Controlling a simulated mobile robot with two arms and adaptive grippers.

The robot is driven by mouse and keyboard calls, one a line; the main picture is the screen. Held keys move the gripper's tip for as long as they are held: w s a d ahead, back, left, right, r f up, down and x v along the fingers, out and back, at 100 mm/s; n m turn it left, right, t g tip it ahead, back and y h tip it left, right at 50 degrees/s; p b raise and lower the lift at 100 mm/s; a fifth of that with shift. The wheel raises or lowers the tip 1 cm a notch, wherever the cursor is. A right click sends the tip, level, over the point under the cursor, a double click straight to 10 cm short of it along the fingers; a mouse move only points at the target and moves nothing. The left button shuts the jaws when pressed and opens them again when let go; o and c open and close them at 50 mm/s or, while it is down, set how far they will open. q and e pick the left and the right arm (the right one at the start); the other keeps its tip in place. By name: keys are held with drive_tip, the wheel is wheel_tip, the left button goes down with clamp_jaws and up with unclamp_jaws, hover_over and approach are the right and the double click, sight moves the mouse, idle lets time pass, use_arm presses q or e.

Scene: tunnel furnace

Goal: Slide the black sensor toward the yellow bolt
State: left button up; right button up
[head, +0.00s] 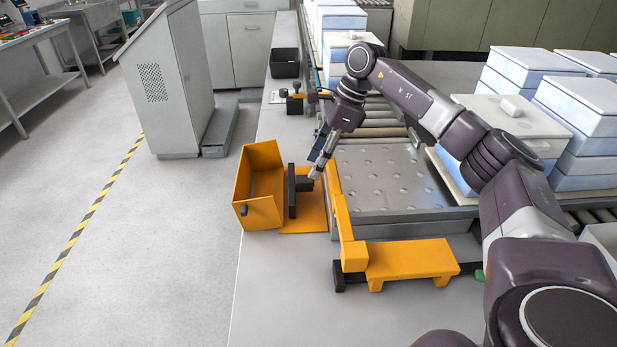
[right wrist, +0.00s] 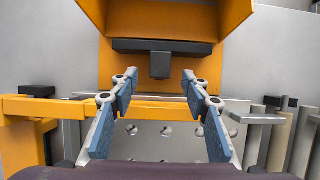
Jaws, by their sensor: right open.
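The black sensor (head: 292,192) is an upright dark bar with a short stub, standing on a yellow plate beside an open yellow box (head: 260,185). In the right wrist view the sensor (right wrist: 140,46) lies crosswise, its stub pointing toward me. My right gripper (head: 317,172) is open at the stub. In the wrist view its fingers (right wrist: 160,77) lie on either side of the stub, with gaps; I cannot tell how deep the stub sits between them. A yellow bar (head: 345,215) runs close by on the right; no separate yellow bolt stands out clearly. My left gripper is out of view.
A metal plate with round dimples (head: 385,178) lies right of the yellow bar. A yellow bracket (head: 410,259) stands nearer me. White-blue boxes (head: 530,68) stand on the roller conveyor. A black bin (head: 285,62) stands farther back. The grey surface (head: 285,290) in front is clear.

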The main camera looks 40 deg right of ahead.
sight(307, 178)
drive_tip(key=x, duration=0.5)
drive_tip(key=shift+p, duration=0.3)
clamp_jaws()
drive_tip(key=shift+d, duration=0.1)
